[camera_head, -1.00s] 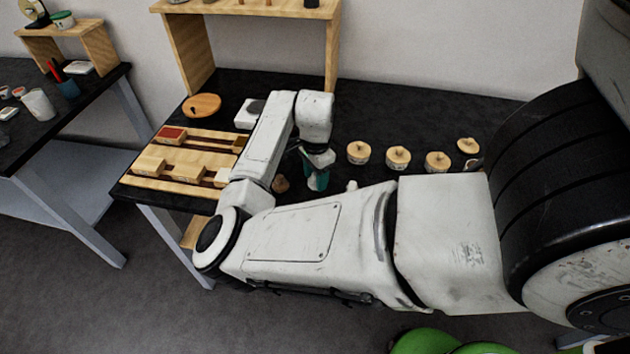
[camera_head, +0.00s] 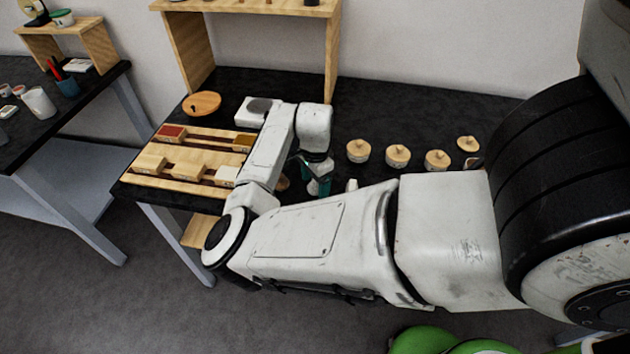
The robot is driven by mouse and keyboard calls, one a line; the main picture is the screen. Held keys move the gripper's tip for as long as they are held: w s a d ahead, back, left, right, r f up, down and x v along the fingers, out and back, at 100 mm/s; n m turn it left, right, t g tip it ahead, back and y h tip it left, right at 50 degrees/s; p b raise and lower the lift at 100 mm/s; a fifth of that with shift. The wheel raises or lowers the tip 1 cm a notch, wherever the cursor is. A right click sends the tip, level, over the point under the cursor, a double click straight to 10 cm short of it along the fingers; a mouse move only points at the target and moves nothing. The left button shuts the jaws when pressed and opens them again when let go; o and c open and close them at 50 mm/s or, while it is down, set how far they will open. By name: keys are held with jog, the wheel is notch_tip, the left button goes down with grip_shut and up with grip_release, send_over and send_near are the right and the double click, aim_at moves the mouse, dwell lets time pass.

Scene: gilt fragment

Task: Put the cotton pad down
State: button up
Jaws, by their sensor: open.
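My gripper (camera_head: 308,172) is low over the black table (camera_head: 365,112), just past the middle of my white arm. It is open, but its fingertips are small, dark and partly covered by my wrist. A teal shape (camera_head: 320,187) shows at the gripper; I cannot tell whether it is part of the gripper or an object behind it. A small brown item (camera_head: 283,184) lies on the table left of the gripper, partly hidden by my arm. I cannot make out the cotton pad; my arm may be hiding it.
Several lidded pots (camera_head: 398,156) stand to the right. A wooden rack with small boxes (camera_head: 160,180), a round wooden lid (camera_head: 202,103) and a white device (camera_head: 258,110) are at the left. A wooden shelf (camera_head: 331,60) stands at the back. Bare table lies behind the pots.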

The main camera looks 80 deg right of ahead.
aim_at(311, 190)
notch_tip(311, 190, up, 14)
jog(key=s+d+n+h+b, duration=0.1)
jog(key=s+d+n+h, duration=0.15)
jog(key=n+h, duration=0.2)
jog(key=w+a+f+n+t+y, duration=0.1)
jog(key=a+f+n, duration=0.5)
jog(key=a+n, duration=0.25)
jog(key=w+a+f+n+t, duration=0.1)
jog(key=a+f+n, duration=0.4)
jog(key=a+n, duration=0.4)
jog(key=s+a+f+n+y, duration=0.1)
jog(key=s+a+f, duration=0.1)
jog(key=a, duration=0.4)
jog(key=s+a+f+n+g+y, duration=0.1)
jog(key=s+a+f+n+y, duration=0.1)
jog(key=a, duration=0.5)
jog(key=shift+s+a+f, duration=0.2)
jog(key=shift+s+f, duration=0.15)
jog(key=shift+s, duration=0.55)
